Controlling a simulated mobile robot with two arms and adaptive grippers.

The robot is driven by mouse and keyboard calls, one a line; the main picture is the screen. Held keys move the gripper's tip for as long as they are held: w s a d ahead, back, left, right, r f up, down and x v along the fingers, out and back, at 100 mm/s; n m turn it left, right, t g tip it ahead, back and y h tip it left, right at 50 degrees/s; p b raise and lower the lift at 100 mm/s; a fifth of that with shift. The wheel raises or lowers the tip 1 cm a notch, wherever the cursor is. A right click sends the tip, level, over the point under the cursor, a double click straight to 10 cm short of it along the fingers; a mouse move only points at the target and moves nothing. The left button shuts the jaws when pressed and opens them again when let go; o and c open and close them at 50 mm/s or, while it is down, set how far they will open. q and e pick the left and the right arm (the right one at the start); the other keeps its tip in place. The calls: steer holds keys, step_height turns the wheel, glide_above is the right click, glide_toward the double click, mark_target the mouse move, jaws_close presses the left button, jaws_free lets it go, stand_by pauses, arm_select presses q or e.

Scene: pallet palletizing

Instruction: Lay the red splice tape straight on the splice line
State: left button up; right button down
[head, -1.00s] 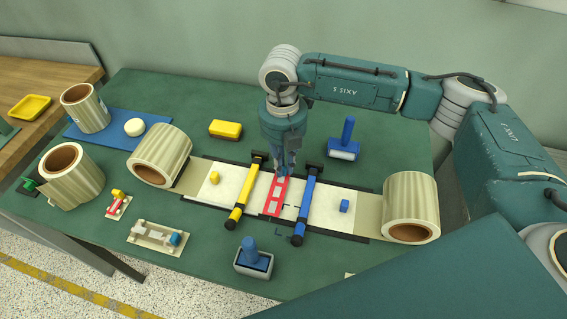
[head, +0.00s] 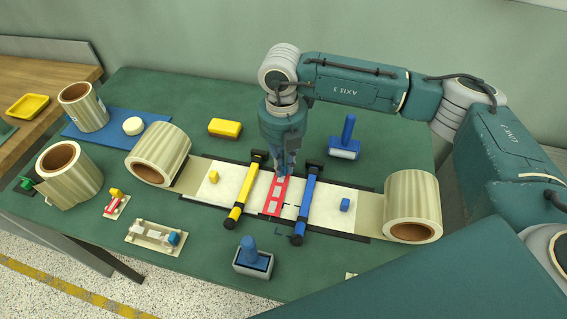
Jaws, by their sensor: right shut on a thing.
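The red splice tape (head: 275,196), with pale patches along it, lies on or just above the pale splice board between the yellow bar (head: 245,192) and the blue bar (head: 304,206). It runs roughly parallel to both bars. A dark splice line (head: 289,204) shows in part just right of the tape's near half. My right gripper (head: 284,171) points down at the tape's far end and is shut on it. Whether the tape touches the board there cannot be told. My left gripper is not in view.
Cream film rolls stand at the left (head: 160,155) and right (head: 412,208) ends of the board. A blue-handled roller (head: 345,140) stands behind and a blue-handled tool (head: 253,260) in front. A yellow block (head: 225,128) lies behind. Green table is clear at front centre-right.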

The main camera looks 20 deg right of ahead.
steer(key=shift+f+b, duration=0.4)
stand_by(0.5)
stand_by(0.3)
steer(key=c, duration=1.7)
jaws_free()
steer(key=shift+r, duration=0.1)
step_height(320, 180, up, 7)
steer(key=p, duration=0.3)
steer(key=shift+p, duration=0.35)
steer(key=shift+s, duration=0.1)
